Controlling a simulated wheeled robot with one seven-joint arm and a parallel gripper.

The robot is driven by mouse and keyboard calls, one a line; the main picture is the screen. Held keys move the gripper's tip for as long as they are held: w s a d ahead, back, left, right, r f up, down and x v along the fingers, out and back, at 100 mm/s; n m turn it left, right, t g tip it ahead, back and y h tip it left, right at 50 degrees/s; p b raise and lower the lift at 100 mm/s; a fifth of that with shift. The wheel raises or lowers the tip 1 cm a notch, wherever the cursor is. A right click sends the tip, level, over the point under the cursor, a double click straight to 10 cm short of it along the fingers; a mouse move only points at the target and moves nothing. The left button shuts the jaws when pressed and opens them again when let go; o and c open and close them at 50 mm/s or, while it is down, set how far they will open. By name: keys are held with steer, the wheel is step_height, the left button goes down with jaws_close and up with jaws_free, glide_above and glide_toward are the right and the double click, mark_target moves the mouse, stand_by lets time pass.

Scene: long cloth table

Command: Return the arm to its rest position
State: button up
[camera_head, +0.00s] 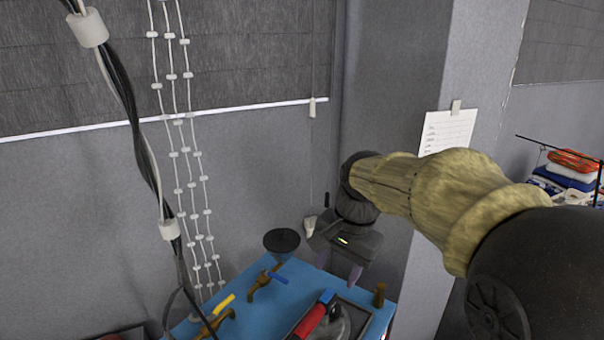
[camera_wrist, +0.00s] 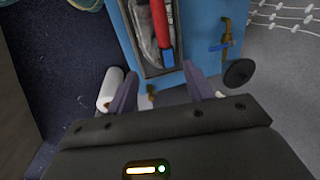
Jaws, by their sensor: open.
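My gripper (camera_head: 343,268) is at the end of my arm, which reaches in from the right side of the head view. It hangs pointing down by the far end of a blue-topped table (camera_head: 255,310). In the wrist view my gripper (camera_wrist: 158,88) shows two purple-grey fingers spread apart with nothing held between them. Beyond the fingertips are the blue table edge and a tray (camera_wrist: 180,62) with a red-handled tool (camera_wrist: 160,30). I cannot tell the exact height of the fingers above the table.
Brass taps with yellow (camera_head: 224,303) and blue handles and a dark round funnel-like piece (camera_head: 282,240) stand near my gripper. A grey pillar (camera_head: 385,90) rises close behind the arm. Cables (camera_head: 130,100) hang at left. A white roll (camera_wrist: 110,90) lies beside the table.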

steer(key=s+d+f+n, duration=0.2)
steer(key=s+f, duration=0.1)
steer(key=f, duration=0.2)
steer(key=s+d+f+n+h, duration=0.1)
steer(key=s+d+f+n, duration=0.1)
steer(key=f, duration=0.4)
steer(key=s+d+f+n+t, duration=0.1)
steer(key=s+d+f+n, duration=0.1)
steer(key=s+f, duration=0.3)
steer(key=shift+d+f+n+h, duration=0.2)
steer(key=shift+n+h, duration=0.1)
steer(key=shift+n, duration=0.2)
stand_by(0.9)
